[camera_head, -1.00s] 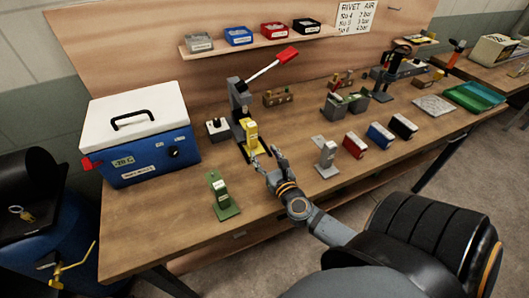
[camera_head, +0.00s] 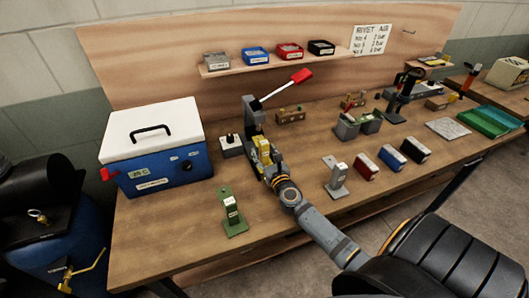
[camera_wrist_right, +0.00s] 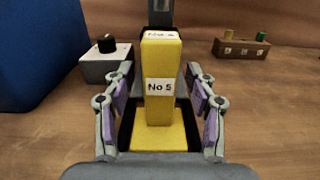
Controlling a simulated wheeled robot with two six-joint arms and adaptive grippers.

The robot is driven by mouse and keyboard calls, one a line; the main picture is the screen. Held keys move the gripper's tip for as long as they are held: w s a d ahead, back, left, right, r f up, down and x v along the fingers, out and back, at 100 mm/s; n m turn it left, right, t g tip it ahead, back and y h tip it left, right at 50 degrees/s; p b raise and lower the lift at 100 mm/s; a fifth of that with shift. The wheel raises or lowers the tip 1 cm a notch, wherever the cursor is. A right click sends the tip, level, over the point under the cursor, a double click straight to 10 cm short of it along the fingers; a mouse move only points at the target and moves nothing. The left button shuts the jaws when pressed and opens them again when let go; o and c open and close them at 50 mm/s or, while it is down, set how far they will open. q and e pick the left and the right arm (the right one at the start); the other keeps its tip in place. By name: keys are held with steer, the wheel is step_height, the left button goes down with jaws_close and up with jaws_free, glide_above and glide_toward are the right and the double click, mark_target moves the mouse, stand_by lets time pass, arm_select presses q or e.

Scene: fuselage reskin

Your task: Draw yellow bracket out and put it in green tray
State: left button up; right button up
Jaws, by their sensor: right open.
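The yellow bracket (camera_head: 263,146), labelled "No 5", stands upright in the dark base of a lever press (camera_head: 252,113) with a red handle. In the right wrist view the yellow bracket (camera_wrist_right: 160,95) fills the middle, facing me. My right gripper (camera_wrist_right: 160,88) is open, with one finger at each side of the bracket and a visible gap on both sides. In the head view my right gripper (camera_head: 266,161) covers the bracket's lower part. The green tray (camera_head: 488,122) lies flat at the bench's far right end. My left gripper is not in view.
A green bracket (camera_head: 232,212) and a grey bracket (camera_head: 337,178) stand on the bench. A small box with a black knob (camera_head: 231,145) is left of the press. A blue cooler (camera_head: 157,158) stands farther left. Red, blue and black boxes (camera_head: 390,158) sit to the right.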

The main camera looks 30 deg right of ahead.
steer(key=shift+w, duration=0.1)
jaws_close()
stand_by(0.3)
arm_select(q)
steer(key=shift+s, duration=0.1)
